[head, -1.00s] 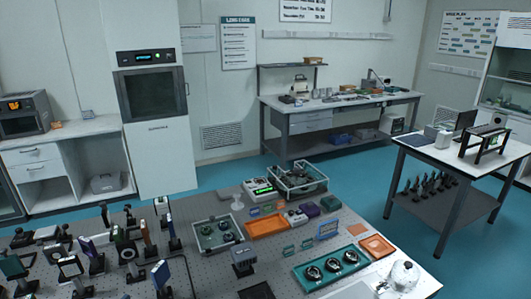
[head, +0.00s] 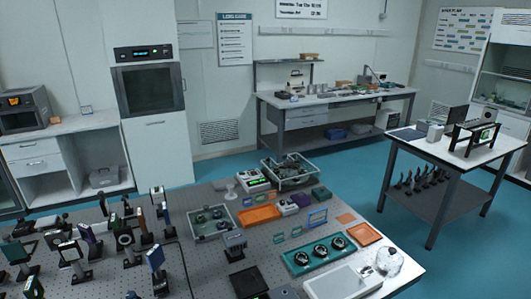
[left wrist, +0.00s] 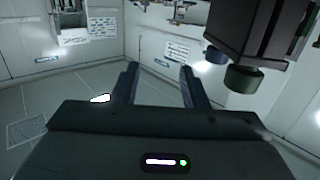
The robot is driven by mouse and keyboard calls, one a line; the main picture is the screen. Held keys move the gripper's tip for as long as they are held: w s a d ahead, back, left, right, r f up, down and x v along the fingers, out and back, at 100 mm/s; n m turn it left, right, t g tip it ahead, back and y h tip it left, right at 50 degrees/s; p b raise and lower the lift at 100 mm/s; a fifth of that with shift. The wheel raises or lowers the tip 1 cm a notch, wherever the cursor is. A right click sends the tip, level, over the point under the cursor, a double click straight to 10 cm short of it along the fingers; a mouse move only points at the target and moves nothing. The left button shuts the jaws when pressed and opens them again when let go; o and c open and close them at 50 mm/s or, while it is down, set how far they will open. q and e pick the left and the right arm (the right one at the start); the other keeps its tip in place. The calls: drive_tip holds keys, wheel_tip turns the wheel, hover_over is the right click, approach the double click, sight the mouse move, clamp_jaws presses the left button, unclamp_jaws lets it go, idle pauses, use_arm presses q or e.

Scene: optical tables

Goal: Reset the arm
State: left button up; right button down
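My left gripper (left wrist: 158,70) shows in the left wrist view. Its two dark fingers stand apart with nothing between them, so it is open and empty. Pale walls and a floor vent show beyond it. A large dark boxy part with round ends is close by at the upper right of that view; I cannot tell what it is. Neither arm nor gripper shows in the head view. My right gripper is in no view.
The perforated optical table (head: 205,258) fills the near foreground. It holds several mounted optics at left, a teal tray (head: 291,268), an orange tray (head: 364,234) and a wire-sided bin (head: 312,178). A white-topped side table (head: 428,150) stands at right. Teal floor (head: 345,190) is open between them.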

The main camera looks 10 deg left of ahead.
use_arm(q)
drive_tip(key=s+d+f+g+y, duration=0.2)
drive_tip(key=s+d+f+g, duration=0.45)
drive_tip(key=d, duration=0.25)
drive_tip(key=s+n+g+y, duration=0.25)
drive_tip(key=s+g, duration=0.35)
drive_tip(key=s, duration=0.7)
wheel_tip(320, 180, down, 36)
drive_tip(key=a+f+g+b, duration=0.1)
drive_tip(key=a+g+b, duration=0.1)
drive_tip(key=b, duration=0.6)
drive_tip(key=s+f+b, duration=0.3)
drive_tip(key=s+f, duration=0.6)
drive_tip(key=f, duration=0.4)
drive_tip(key=s+a+f+b, duration=0.1)
drive_tip(key=s+f+b, duration=0.2)
drive_tip(key=s+f, duration=0.6)
wheel_tip(320, 180, down, 4)
drive_tip(key=shift+r+g+y, duration=0.1)
drive_tip(key=shift+g+y, duration=0.25)
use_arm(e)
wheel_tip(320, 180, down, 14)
use_arm(q)
drive_tip(key=shift+a, duration=0.1)
